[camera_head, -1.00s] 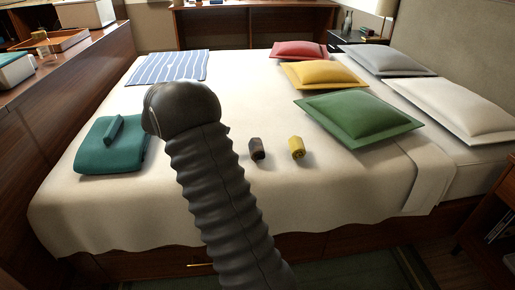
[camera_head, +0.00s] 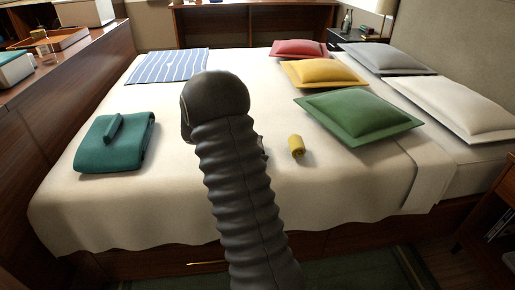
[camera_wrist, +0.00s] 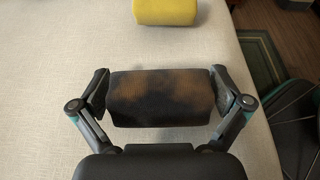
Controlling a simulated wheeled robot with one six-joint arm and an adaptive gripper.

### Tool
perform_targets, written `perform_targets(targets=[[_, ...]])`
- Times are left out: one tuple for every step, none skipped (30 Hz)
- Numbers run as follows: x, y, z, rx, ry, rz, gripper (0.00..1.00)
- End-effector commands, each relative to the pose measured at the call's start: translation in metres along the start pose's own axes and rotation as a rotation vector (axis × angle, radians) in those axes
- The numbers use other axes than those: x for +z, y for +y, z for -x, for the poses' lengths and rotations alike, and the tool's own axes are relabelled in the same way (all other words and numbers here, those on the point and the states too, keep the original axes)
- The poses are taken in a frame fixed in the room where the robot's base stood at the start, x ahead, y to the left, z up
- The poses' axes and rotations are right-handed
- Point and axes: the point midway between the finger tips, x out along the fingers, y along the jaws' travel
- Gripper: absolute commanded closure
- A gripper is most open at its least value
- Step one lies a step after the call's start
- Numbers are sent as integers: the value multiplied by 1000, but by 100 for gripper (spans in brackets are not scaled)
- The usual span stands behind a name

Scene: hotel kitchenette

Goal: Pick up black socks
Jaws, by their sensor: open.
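The black socks (camera_wrist: 161,104) are a dark, brownish-black roll on the pale bedspread in the wrist view. My gripper (camera_wrist: 160,92) is open, with one finger at each end of the roll. The left finger is very close to its end or touching it; a narrow gap shows at the right finger. In the head view my arm hides the black socks and most of the gripper.
A yellow roll (camera_head: 296,147) lies close by on the bed (camera_head: 330,190); it also shows in the wrist view (camera_wrist: 165,11). A folded teal cloth (camera_head: 115,147) lies to the left. A green cushion (camera_head: 357,115) lies behind right. The bed's front edge is near.

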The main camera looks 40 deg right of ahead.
Motion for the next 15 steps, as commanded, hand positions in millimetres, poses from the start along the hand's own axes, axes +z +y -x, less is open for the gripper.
perform_targets(targets=[[0, 0, -3, 0, 0, 0, 0], [0, 0, -3, 0, 0, 0, 0], [0, 0, -3, 1, 0, 0, 0], [0, 0, -3, 1, 0, 0, 0], [0, 0, -3, 1, 0, 0, 0], [0, 0, -3, 1, 1, 0, 0], [0, 0, -3, 1, 1, 0, 0], [0, 0, -3, 1, 1, 0, 7], [0, 0, -3, 1, 1, 0, 18], [0, 0, -3, 1, 1, 0, 25], [0, 0, -3, 1, 1, 0, 32], [0, 0, -3, 1, 1, 0, 43], [0, 0, -3, 1, 1, 0, 50], [0, 0, -3, 1, 1, 0, 54], [0, 0, -3, 1, 1, 0, 54]])
